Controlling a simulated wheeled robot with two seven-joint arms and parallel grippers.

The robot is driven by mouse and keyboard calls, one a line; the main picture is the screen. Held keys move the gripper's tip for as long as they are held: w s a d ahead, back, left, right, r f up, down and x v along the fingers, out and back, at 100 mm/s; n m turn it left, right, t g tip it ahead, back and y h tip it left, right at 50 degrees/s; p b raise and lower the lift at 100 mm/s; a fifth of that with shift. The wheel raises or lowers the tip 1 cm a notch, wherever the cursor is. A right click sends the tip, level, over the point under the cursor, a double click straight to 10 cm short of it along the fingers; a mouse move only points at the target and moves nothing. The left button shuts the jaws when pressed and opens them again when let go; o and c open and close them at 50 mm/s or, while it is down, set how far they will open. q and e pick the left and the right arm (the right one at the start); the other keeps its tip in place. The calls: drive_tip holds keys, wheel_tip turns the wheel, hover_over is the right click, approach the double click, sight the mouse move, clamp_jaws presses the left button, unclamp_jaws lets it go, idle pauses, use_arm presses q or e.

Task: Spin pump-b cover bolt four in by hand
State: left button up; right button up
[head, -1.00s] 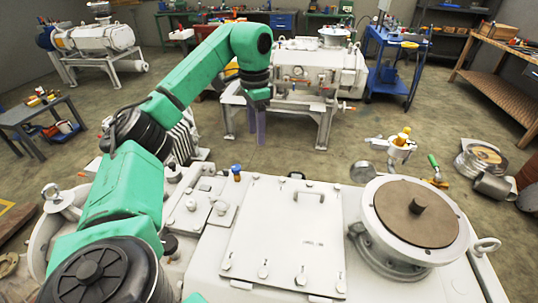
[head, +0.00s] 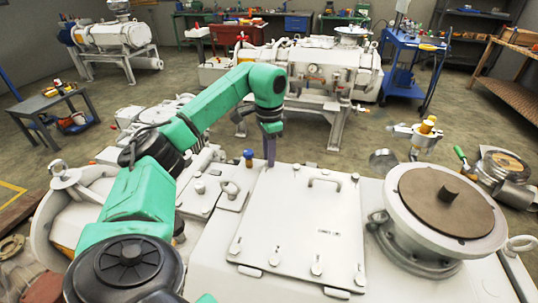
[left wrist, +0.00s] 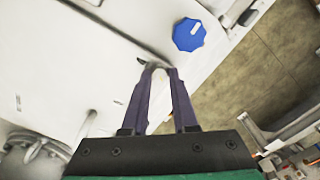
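The flat pale cover plate (head: 300,225) lies on the white pump housing, with a bar handle near its far edge. Several bolts line its near edge, among them one at the left (head: 235,246) and one at the right (head: 359,276). Another bolt (head: 355,177) is at the far right corner. My left gripper (head: 269,160) points down near the cover's far left corner. In the left wrist view its two purple fingers (left wrist: 160,72) stand apart with a gap between them. A small pale shape shows at the tips; I cannot tell if it is a bolt. My right gripper is out of view.
A blue knob (head: 248,157) stands just left of my left fingers and also shows in the left wrist view (left wrist: 189,34). A round flange with a brown disc (head: 440,203) stands to the right. Another pump (head: 315,68) and a blue cart (head: 408,72) stand behind, across open floor.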

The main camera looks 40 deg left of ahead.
use_arm(q)
clamp_jaws()
drive_tip(key=shift+r, duration=0.1)
